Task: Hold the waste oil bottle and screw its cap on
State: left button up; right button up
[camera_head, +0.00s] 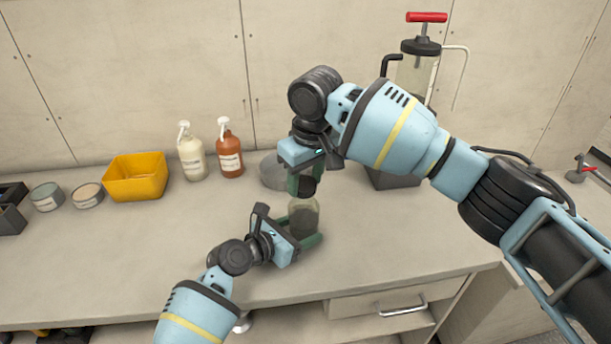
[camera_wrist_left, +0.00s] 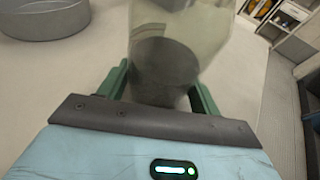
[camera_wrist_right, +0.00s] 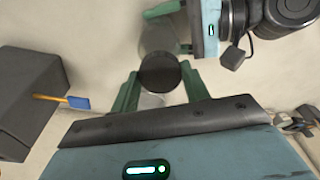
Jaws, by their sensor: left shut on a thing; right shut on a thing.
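The waste oil bottle (camera_head: 304,212) is clear with dark oil in its lower part and stands upright near the counter's front. My left gripper (camera_head: 300,232) is shut around its lower body from the left; the left wrist view shows the bottle (camera_wrist_left: 185,30) between both green fingers. The black round cap (camera_head: 308,187) is at the bottle's top. My right gripper (camera_head: 306,182) comes from above and is shut on the cap (camera_wrist_right: 160,73). I cannot tell whether the cap sits on the neck or just above it; the fingers hide the join.
A grey round pan (camera_head: 272,172) stands just behind the bottle. Two pump bottles (camera_head: 192,158), a yellow bin (camera_head: 136,178) and two tins (camera_head: 87,195) stand at the back left. A hand-pump extractor (camera_head: 415,70) stands behind my right arm.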

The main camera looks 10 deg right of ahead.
jog(key=shift+f, duration=0.8)
dwell(0.6)
jog(key=shift+r, duration=1.05)
jog(key=shift+f, duration=1.05)
dwell(2.0)
jog(key=shift+r, duration=0.1)
jog(key=shift+r, duration=0.95)
dwell(0.6)
jog(key=shift+f, duration=0.2)
dwell(0.7)
